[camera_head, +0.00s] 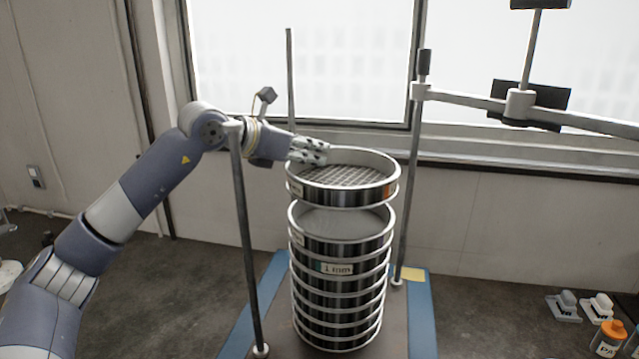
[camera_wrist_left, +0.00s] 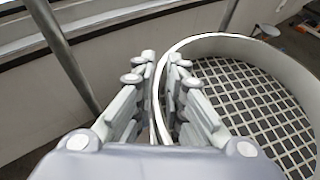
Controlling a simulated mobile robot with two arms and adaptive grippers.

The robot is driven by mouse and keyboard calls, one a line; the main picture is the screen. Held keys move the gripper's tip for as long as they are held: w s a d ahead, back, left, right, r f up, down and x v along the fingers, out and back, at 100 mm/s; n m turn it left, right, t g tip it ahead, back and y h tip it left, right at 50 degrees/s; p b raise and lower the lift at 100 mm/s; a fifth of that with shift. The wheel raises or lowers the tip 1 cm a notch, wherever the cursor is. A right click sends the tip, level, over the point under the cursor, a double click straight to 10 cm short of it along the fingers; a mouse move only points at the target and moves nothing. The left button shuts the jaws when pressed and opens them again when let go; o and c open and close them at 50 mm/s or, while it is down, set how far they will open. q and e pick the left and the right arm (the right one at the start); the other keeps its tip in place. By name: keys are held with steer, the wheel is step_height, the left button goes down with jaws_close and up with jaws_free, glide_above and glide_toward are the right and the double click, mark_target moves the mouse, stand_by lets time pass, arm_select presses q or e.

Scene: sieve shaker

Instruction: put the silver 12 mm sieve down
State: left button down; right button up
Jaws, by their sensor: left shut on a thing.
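My left gripper (camera_head: 318,152) is shut on the rim of a silver sieve (camera_head: 345,192) with a coarse square mesh. The gripper grips its left rear wall and holds it level, just above a stack of silver sieves (camera_head: 338,290). A gap shows between the held sieve and the stack's top sieve, which has a fine mesh. One sieve in the stack is labelled "1 mm". In the left wrist view the fingers (camera_wrist_left: 165,75) clamp the wall, one on each side, with the held sieve's mesh (camera_wrist_left: 250,105) to the right. My right gripper is not in view.
Upright metal rods stand around the stack: front left (camera_head: 246,240), rear (camera_head: 291,90) and right (camera_head: 409,190). A clamp arm (camera_head: 520,103) reaches from the right rod, above and right of the stack. The base has blue edges (camera_head: 423,315). An orange-capped bottle (camera_head: 609,338) is at lower right.

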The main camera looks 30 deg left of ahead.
mark_target(312, 176)
arm_select(q)
steer(key=shift+f, duration=0.75)
step_height(312, 176, down, 3)
steer(key=shift+f+p, duration=0.15)
steer(key=shift+p, duration=0.3)
steer(key=shift+f, duration=0.3)
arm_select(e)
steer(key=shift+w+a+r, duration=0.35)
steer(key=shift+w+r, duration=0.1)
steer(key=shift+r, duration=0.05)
arm_select(q)
steer(key=shift+f, duration=0.15)
steer(key=c, duration=1.7)
jaws_free()
steer(key=shift+o, duration=0.2)
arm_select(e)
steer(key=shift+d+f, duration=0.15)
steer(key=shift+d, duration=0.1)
